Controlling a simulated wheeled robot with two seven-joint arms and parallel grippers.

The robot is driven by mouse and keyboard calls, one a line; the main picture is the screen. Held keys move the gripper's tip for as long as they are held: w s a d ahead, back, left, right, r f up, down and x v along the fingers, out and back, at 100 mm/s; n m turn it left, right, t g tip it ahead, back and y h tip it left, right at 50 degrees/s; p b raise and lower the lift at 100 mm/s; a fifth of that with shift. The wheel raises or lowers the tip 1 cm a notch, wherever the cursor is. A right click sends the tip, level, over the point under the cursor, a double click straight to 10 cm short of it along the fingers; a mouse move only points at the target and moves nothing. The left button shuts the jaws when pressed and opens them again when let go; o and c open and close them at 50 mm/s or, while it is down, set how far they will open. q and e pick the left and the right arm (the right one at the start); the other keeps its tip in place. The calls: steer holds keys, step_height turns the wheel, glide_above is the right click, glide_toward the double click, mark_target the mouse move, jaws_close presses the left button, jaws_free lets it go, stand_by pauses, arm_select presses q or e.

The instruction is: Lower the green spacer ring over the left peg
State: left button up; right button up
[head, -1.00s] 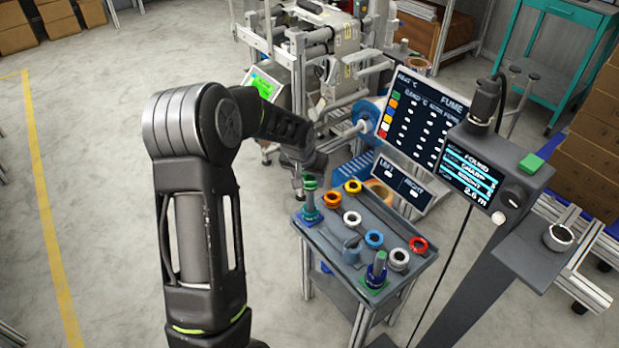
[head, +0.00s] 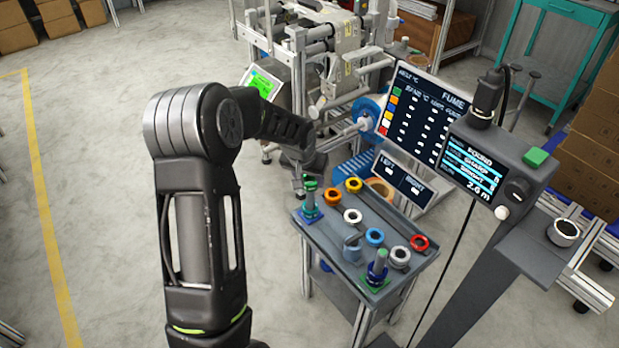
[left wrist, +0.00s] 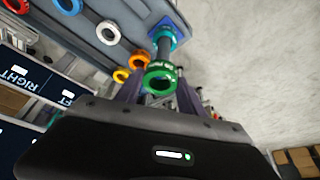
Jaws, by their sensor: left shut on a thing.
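The green spacer ring (head: 310,184) is held by my left gripper (head: 302,183) at the top of the left peg (head: 309,201). I cannot tell whether the peg tip is inside the ring. My right gripper is not in view.
The grey tray table (head: 322,240) holds several loose orange, yellow, white, blue and red rings. The right peg (head: 380,260) stands at its front with dark blue rings. A LEFT/RIGHT sign (head: 402,178) and a chart board (head: 421,110) stand behind. A display post (head: 480,165) rises at right.

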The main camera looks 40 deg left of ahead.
arm_select(q)
steer(key=shift+f, duration=0.25)
steer(key=shift+f+b, duration=0.35)
steer(key=shift+b, duration=0.2)
steer(key=shift+f, duration=0.3)
steer(key=shift+f+b, duration=0.7)
steer(key=shift+b, duration=0.1)
steer(key=shift+f, duration=0.15)
stand_by(0.4)
steer(key=shift+f+b, duration=0.75)
steer(key=shift+f, duration=0.2)
steer(key=o, duration=1.5)
